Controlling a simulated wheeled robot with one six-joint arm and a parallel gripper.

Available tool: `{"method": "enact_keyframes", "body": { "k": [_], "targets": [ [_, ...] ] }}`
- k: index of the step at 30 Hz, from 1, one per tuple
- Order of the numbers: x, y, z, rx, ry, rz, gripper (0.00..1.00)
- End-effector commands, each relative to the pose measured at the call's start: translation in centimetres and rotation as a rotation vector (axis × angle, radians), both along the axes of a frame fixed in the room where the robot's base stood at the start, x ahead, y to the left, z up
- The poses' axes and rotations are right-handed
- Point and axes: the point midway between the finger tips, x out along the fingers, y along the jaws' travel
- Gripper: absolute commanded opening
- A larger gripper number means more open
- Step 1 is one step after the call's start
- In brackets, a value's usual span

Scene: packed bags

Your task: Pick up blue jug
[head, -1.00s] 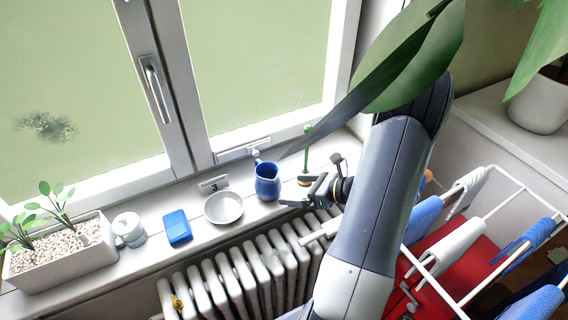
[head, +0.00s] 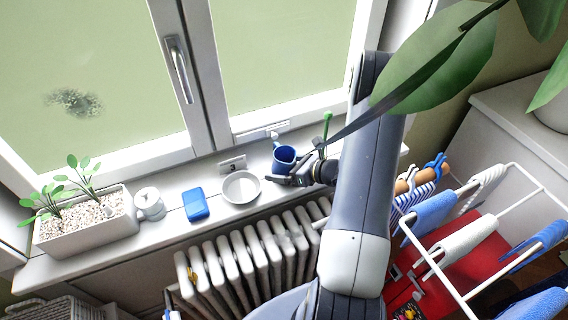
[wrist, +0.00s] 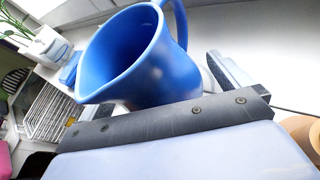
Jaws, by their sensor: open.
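The blue jug (head: 284,163) is on the white windowsill, right of the pale dish, with its open mouth showing. My gripper (head: 292,180) is open at the jug's near side, low down by the sill. In the wrist view the jug (wrist: 165,78) fills the upper middle, its handle at the top and its spout toward the left. One finger shows to the right of the jug. The other finger is mostly hidden by the jug's body. The jaws are not closed on it.
A pale dish (head: 241,188), a blue box (head: 195,205), a white mug (head: 149,204) and a planter (head: 88,235) line the sill. A radiator (head: 250,260) is below. A leaf (head: 440,60) hangs over my arm. A drying rack (head: 455,285) stands right.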

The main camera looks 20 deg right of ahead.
Motion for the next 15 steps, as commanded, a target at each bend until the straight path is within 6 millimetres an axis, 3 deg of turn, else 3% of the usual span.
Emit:
{"method": "enact_keyframes", "body": {
  "k": [7, 15],
  "targets": [
    [0.15, 0.11, -0.13, 0.000, 0.000, -0.001, 0.98],
    [0.14, 0.10, -0.12, 0.000, 0.000, -0.001, 0.77]
  ]
}}
